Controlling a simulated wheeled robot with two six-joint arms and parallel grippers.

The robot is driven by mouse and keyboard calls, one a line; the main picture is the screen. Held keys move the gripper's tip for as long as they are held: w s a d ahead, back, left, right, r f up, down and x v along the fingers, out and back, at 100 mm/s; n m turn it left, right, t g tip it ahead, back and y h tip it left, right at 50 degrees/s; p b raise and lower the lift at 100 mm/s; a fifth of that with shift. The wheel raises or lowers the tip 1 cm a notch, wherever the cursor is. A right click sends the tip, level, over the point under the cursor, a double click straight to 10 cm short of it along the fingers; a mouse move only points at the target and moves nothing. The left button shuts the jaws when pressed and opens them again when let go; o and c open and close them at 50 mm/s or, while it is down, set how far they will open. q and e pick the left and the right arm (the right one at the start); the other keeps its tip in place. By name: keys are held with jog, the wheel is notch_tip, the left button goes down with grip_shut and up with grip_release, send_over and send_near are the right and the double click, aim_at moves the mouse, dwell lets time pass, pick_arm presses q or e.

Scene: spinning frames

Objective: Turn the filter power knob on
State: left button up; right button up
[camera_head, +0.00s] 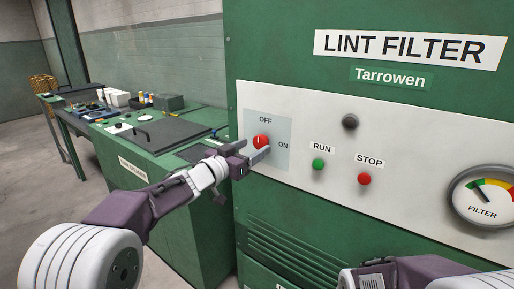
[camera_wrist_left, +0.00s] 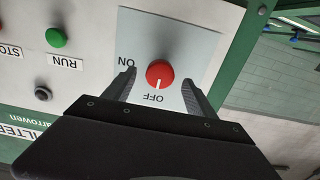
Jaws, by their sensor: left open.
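The red filter power knob (camera_head: 261,142) sits on a pale square plate with OFF above it and ON to its right. In the left wrist view the knob (camera_wrist_left: 159,73) has a white mark pointing at OFF. My left gripper (camera_head: 255,147) is open at the knob, one finger on each side of it. In the left wrist view a gap shows between the knob and each finger; whether the fingertips reach as far as its face I cannot tell. Part of my right arm shows at the bottom right, its gripper out of view.
On the same panel are a green RUN button (camera_head: 318,164), a red STOP button (camera_head: 364,179), a dark round fitting (camera_head: 350,121) and a filter gauge (camera_head: 485,197). A green bench (camera_head: 155,155) with several small items stands at left.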

aim_at(259, 141)
pick_arm(q)
jog(key=shift+x, duration=1.4)
jog(key=c, duration=1.4)
jog(key=m, duration=0.8)
jog(key=shift+m+b, duration=0.3)
jog(key=shift+b, duration=0.1)
jog(key=m+b, duration=0.1)
jog(key=m, duration=0.3)
jog(key=shift+f+m, duration=0.1)
jog(key=shift+m, duration=0.2)
jog(key=shift+m+b, duration=0.95)
jog(key=shift+m, duration=1.35)
